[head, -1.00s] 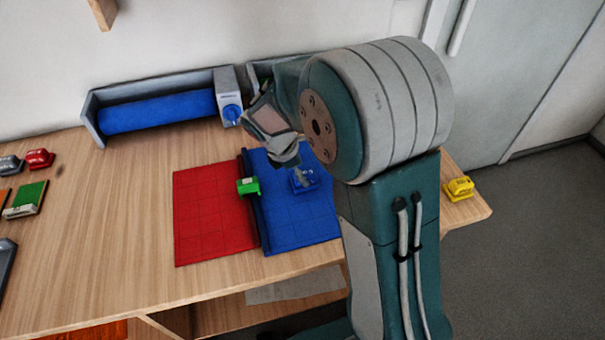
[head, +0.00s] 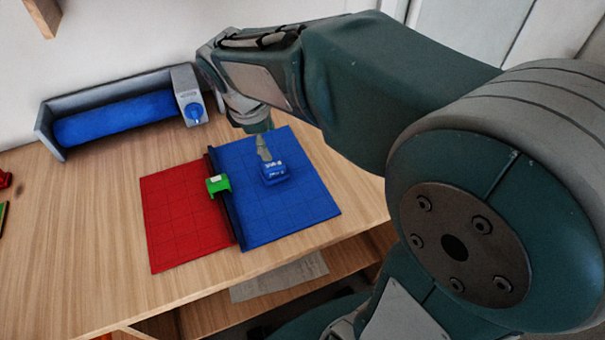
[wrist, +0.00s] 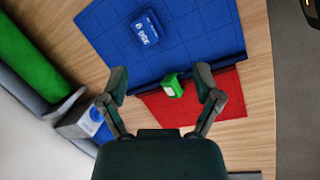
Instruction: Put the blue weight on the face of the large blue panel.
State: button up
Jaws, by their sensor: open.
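The blue weight (head: 273,173) rests on the face of the large blue panel (head: 295,214), near its middle. The weight also shows in the wrist view (wrist: 146,30), lying on the panel (wrist: 200,36). My gripper (head: 264,155) is above the panel, close behind the weight in the head view. In the wrist view its fingers (wrist: 164,88) are spread with nothing held between them, and the weight lies beyond them. Whether a fingertip touches the weight cannot be told from the head view.
A red panel (head: 180,225) adjoins the blue one along a dark raised strip. A green clip-like piece (head: 218,186) sits at that seam. A blue roll (head: 115,118) lies in a grey holder behind. Bare wooden table (head: 85,235) lies to the left.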

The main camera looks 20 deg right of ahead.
jog(key=s+d+r+m+t+y, duration=0.2)
jog(key=s+m+t, duration=0.2)
jog(key=s+m, duration=0.8)
jog(key=s, duration=0.2)
jog(key=shift+s+d+r+m+y, duration=0.15)
jog(key=shift+s+m+y, duration=0.15)
jog(key=shift+s+y, duration=0.1)
jog(key=shift+d, duration=0.1)
